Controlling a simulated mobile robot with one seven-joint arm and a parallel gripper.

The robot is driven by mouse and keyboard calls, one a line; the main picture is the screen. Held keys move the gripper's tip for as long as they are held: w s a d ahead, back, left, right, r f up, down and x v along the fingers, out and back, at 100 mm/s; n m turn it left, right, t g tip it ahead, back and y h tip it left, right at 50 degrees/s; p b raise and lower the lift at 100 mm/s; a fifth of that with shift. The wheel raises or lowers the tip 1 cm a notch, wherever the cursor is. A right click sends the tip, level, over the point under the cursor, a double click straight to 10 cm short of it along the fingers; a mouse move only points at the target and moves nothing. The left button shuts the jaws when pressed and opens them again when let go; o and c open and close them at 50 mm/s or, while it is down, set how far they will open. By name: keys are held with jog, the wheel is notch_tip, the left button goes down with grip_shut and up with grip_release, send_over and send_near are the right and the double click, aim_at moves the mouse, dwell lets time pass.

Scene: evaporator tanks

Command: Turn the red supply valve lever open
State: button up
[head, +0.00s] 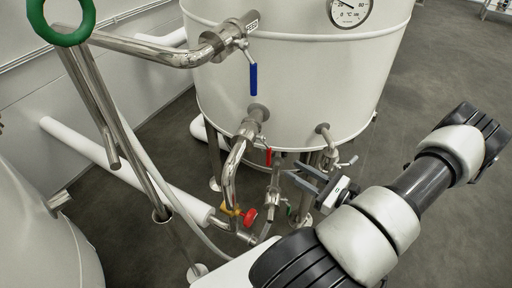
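The red lever (268,156) is small and hangs down beside the pipe under the large white tank, in the middle of the head view. A separate round red knob (249,216) sits lower, next to a yellow fitting. My gripper (291,168) is to the right of the red lever and slightly below it, with its dark fingers pointing left. The fingers are spread apart with nothing seen between them. They look apart from the lever, though the depth between them is hard to judge.
The white tank (300,85) stands behind, with a blue lever (253,80) on its upper pipe. Steel pipes and a valve with a metal handle (348,162) crowd around my gripper. A green ring handle (61,22) is at upper left. Open floor (450,75) lies right.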

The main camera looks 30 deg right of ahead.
jog(key=x, duration=1.5)
jog(key=shift+w+a+b, duration=0.2)
jog(key=shift+w+b, duration=0.05)
jog(key=shift+b, duration=0.2)
grip_shut()
